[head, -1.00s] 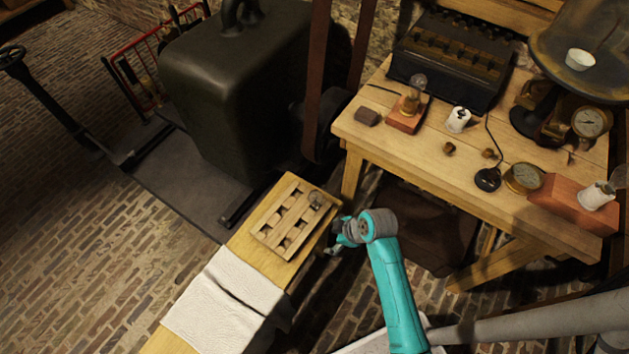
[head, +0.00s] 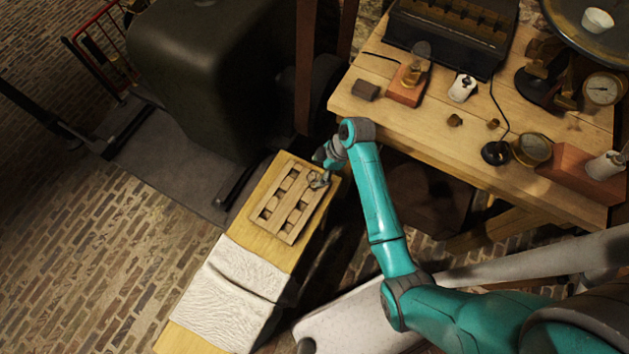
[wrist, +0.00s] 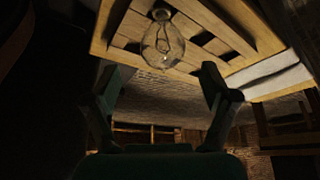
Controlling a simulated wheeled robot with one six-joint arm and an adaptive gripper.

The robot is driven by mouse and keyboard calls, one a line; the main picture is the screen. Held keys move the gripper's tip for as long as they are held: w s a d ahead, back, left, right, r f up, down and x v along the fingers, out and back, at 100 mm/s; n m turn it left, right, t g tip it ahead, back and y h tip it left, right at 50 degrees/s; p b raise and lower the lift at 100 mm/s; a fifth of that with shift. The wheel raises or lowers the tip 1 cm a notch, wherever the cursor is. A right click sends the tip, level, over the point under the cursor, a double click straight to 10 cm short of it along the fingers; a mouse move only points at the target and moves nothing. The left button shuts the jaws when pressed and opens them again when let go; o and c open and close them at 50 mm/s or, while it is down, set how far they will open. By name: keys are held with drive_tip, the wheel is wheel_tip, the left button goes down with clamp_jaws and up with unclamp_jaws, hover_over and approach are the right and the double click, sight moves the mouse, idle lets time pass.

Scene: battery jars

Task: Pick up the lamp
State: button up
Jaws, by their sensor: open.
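A clear glass lamp (head: 317,181) sits in the far right corner of a wooden rack (head: 282,202) with square holes. In the wrist view the lamp (wrist: 162,44) shows its round bulb and filament, with its narrow end toward the rack (wrist: 112,32). My gripper (head: 322,160) is right beside the lamp in the head view. In the wrist view my gripper (wrist: 161,82) is open, its fingers on either side below the lamp in the picture. The lamp appears between and just beyond the fingertips, and I cannot tell whether they touch it.
The rack lies on a narrow yellow bench (head: 208,325) with a white cloth (head: 228,290). A wooden table (head: 400,120) at the right bears another lamp on a red block (head: 408,84), gauges and jars. A large dark green tank (head: 195,75) stands behind the bench.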

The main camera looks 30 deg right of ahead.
sight(315, 181)
drive_tip(key=shift+a+x, duration=0.2)
drive_tip(key=shift+x, duration=2.45)
drive_tip(key=shift+s+r, duration=0.1)
drive_tip(key=c, duration=1.3)
